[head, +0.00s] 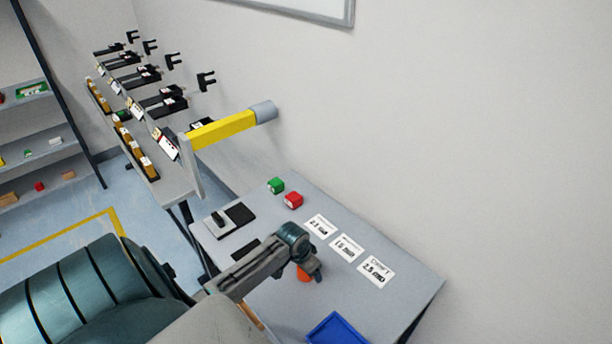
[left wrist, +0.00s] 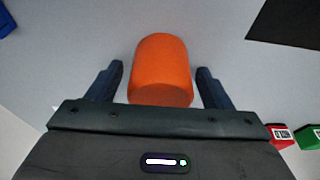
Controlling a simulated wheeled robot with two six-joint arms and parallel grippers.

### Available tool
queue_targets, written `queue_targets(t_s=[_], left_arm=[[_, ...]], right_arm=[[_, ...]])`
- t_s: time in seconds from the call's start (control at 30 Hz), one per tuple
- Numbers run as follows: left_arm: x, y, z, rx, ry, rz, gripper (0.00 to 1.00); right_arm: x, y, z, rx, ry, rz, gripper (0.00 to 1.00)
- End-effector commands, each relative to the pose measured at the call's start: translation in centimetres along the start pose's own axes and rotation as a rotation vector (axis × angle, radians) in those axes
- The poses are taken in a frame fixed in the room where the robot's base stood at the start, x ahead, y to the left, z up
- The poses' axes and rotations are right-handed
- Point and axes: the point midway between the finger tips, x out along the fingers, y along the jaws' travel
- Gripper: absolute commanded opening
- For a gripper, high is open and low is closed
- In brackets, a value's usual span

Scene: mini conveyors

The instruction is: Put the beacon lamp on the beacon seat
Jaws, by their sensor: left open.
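The beacon lamp appears to be the orange cylinder (head: 304,274) on the grey table. My left gripper (head: 313,268) is right over it and hides part of it in the head view. In the left wrist view the orange lamp (left wrist: 160,66) lies between the two dark fingers of my left gripper (left wrist: 160,78), which are open, with a gap on each side. A yellow bar (head: 222,130) with a grey round end (head: 264,111) is at the near end of the conveyor bench. I cannot tell for certain whether that end is the beacon seat. My right gripper is not in view.
The grey table (head: 400,305) also holds a green block (head: 276,185), a red block (head: 293,200), several white label cards (head: 347,247), a blue tray (head: 337,331) and a black-and-grey plate (head: 240,213). Several mini conveyors (head: 135,78) line the bench behind. A wall borders the right.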

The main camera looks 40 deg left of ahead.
Motion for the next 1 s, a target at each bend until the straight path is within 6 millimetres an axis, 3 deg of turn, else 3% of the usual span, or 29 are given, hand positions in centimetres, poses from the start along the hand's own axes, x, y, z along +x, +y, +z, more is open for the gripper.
queue_targets(t_s=[0.13, 0.37, 0.47, 0.77, 1.0], left_arm=[[0.0, 0.0, 0.0, 0.0, 0.0, 0.0, 0.74], [0.0, 0.0, 0.0, 0.0, 0.0, 0.0, 0.29], [0.0, 0.0, 0.0, 0.0, 0.0, 0.0, 0.19], [-0.3, -0.1, -0.1, 0.001, 0.0, -0.001, 0.19], [-2.5, -0.1, -0.8, 0.004, 0.003, -0.003, 0.19]], right_arm=[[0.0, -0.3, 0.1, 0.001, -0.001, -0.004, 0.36], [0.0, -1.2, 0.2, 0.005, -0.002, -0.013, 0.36], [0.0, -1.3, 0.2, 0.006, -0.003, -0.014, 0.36], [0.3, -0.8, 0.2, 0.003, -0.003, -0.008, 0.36], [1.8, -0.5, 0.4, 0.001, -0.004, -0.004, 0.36]])
